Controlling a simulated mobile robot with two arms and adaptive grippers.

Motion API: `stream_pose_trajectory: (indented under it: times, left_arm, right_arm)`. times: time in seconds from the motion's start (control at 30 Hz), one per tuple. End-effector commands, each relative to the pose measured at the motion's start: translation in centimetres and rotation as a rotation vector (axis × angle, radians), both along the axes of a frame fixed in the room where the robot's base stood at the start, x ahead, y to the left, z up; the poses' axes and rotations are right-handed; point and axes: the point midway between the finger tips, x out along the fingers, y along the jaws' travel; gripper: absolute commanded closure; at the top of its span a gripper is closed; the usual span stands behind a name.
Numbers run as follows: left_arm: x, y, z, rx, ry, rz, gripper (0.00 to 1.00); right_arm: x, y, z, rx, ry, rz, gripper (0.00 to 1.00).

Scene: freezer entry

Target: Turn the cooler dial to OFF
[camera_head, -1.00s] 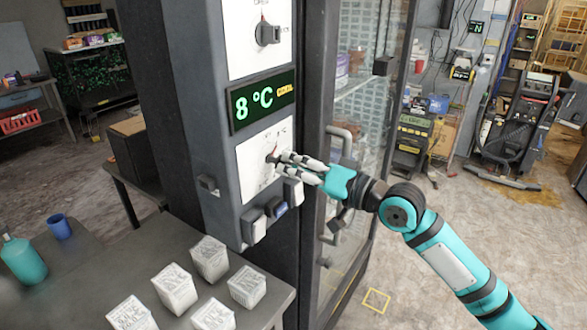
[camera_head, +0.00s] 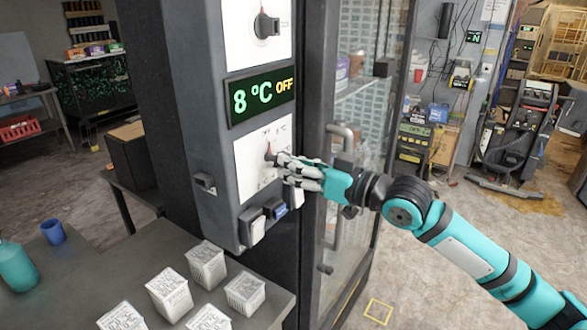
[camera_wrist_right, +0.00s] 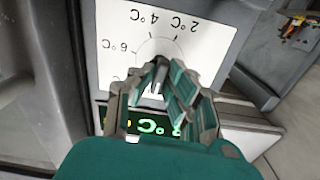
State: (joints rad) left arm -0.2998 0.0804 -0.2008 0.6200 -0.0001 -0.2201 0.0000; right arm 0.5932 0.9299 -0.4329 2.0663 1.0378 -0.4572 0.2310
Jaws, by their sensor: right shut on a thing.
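The lower dial (camera_head: 269,153) sits on a white plate on the grey control column and shows a reddish pointer tip. Its pointer points up, slightly left. My right gripper (camera_head: 282,161) is shut on this dial and hides most of it. In the right wrist view my right gripper's fingers (camera_wrist_right: 160,78) meet over the white plate (camera_wrist_right: 205,20), which has 2 °C, 4 °C and 6 °C marks. The display (camera_head: 262,96) above the plate reads 8 °C in green and OFF in yellow. My left gripper is not in view.
A second dark dial (camera_head: 266,25) is on the upper plate. Switches (camera_head: 252,225) sit below the lower plate. A glass door with a handle (camera_head: 341,138) is close to my right arm. A table (camera_head: 95,275) with white cartons (camera_head: 170,294) stands front left.

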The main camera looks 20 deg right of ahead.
Motion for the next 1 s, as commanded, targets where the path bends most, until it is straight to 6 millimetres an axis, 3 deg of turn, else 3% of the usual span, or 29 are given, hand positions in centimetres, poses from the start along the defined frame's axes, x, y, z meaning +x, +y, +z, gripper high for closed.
stream_pose_trajectory:
  times: [0.77, 0.8, 0.93, 1.0]
  left_arm:
    - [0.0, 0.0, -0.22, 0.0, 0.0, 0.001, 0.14]
    - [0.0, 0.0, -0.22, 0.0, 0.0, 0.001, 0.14]
    - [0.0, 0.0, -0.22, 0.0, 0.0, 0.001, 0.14]
    - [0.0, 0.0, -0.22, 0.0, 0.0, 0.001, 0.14]
  right_arm:
    - [0.01, -0.01, -0.03, -0.083, -0.063, 0.0, 1.0]
    - [0.01, -0.01, -0.03, -0.083, -0.063, 0.0, 0.83]
    - [0.01, -0.01, -0.03, -0.082, -0.063, 0.0, 0.66]
    - [0.01, -0.01, -0.02, -0.082, -0.063, 0.0, 0.64]
